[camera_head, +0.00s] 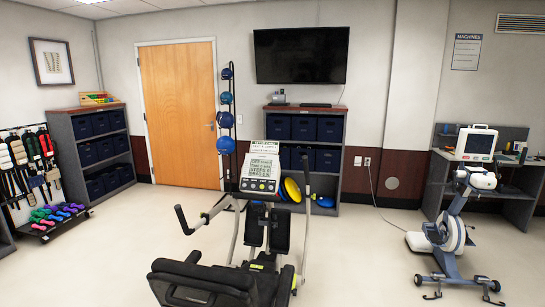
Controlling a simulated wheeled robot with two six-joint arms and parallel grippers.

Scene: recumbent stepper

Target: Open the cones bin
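No bin can be read as the cones bin from here; any labels are too small to tell. Several dark blue bins (278,128) sit in the grey shelf unit (340,157) below the television at the back. More dark blue bins (100,123) fill the shelf unit (61,134) on the left wall. Neither of my grippers is in view.
A recumbent stepper (262,177) stands in the front middle, partly hiding the back shelf. A ball rack (228,110) stands by the wooden door (178,110). An exercise machine (455,232) stands at the right. Floor (140,235) is clear at left and between the machines.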

